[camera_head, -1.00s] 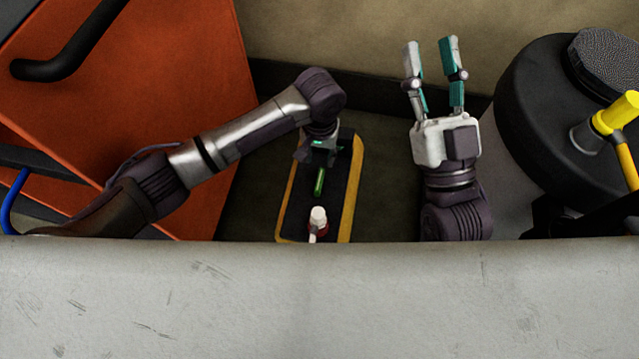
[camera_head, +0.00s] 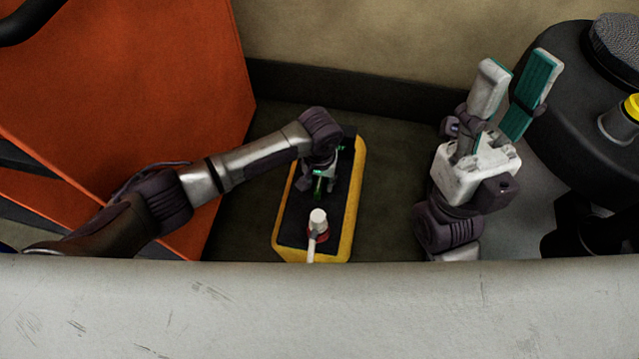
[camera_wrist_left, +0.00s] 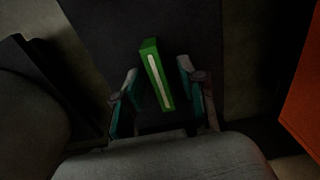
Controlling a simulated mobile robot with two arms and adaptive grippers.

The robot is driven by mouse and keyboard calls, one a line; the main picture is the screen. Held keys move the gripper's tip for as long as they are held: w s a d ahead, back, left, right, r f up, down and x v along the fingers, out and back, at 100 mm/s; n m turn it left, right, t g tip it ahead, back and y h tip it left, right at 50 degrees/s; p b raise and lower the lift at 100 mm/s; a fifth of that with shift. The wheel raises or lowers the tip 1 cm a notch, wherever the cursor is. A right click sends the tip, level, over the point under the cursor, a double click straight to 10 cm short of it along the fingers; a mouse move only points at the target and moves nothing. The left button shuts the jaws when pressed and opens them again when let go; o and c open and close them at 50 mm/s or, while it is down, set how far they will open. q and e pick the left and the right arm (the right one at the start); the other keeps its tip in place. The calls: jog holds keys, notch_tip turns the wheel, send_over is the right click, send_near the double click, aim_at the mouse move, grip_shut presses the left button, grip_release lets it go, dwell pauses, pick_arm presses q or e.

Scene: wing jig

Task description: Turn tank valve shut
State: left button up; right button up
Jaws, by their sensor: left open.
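A green bar (camera_head: 318,188) with a pale stripe lies over the dark top of a yellow-edged platform. It also shows in the left wrist view (camera_wrist_left: 157,78), between the fingers with gaps on both sides. My left gripper (camera_head: 324,184) points down over the bar, open and holding nothing; it partly hides the bar in the head view. My right gripper (camera_head: 517,68) is open and empty, its fingers pointing up and right. At the right is a dark round tank (camera_head: 570,90) with a yellow-topped fitting (camera_head: 634,106), cut off by the picture edge. Which part is the tank valve is unclear.
The yellow-edged platform (camera_head: 346,235) stands on the dark floor. A white-topped, red-based post (camera_head: 318,220) rises near its front. A large orange panel (camera_head: 180,70) is at the left. A pale ledge (camera_head: 320,310) crosses the foreground. Floor is clear between platform and right arm.

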pick_arm(q)
jog(key=shift+f, duration=0.2)
grip_shut()
dwell(0.3)
